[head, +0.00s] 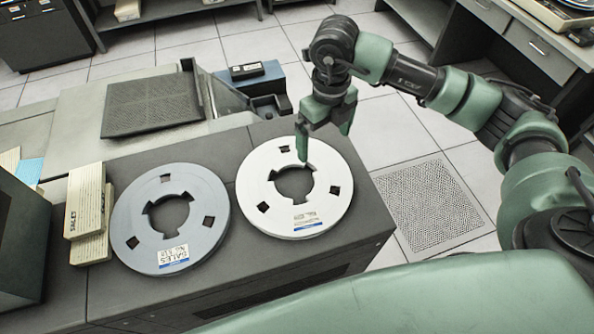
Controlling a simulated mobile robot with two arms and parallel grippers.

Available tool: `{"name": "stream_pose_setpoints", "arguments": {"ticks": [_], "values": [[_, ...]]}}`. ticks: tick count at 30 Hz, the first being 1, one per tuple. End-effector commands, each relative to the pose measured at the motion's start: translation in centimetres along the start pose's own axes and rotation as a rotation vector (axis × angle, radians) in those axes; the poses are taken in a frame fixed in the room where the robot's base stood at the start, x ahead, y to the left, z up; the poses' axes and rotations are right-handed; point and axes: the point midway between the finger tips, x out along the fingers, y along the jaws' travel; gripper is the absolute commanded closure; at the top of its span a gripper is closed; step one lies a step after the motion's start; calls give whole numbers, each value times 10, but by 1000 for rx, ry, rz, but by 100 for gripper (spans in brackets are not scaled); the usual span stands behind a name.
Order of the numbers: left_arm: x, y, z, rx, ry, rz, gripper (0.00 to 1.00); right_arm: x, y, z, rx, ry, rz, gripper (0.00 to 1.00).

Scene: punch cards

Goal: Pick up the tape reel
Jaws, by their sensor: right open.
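Two tape reels lie flat side by side on a dark grey cabinet top. The white tape reel (255,200) is on the right, with a small label near its front rim. The blue-grey tape reel (128,215) is on the left, with a label reading SALES. My right gripper (323,150) points down over the far right part of the white reel, its fingers apart and nothing between them. One fingertip overlaps the reel's inner edge in the picture; I cannot tell whether it touches. My left gripper is not in view.
Stacks of punch cards (84,200) stand left of the blue-grey reel, beside a dark box (20,240). A machine with a ribbed dark panel (152,104) and a blue part (250,85) is behind. The cabinet's right edge drops to a tiled floor with a perforated tile (428,205).

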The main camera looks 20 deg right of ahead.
Motion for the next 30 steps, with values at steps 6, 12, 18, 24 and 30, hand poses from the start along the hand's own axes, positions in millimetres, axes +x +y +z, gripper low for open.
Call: {"name": "stream_pose_setpoints", "arguments": {"ticks": [6, 12, 18, 24, 30], "values": [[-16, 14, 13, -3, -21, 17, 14, 23, -1, -3, 6, 5, 3, 0], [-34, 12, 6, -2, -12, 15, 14, 53, -3, -4, 7, 3, 4, 0], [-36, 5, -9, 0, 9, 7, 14, 68, -4, -4, 6, -1, 3, 0], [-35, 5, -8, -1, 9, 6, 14, 68, -4, -3, 6, -1, 4, 8], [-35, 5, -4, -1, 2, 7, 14, 68, -4, -3, 7, -1, 4, 64]]}}
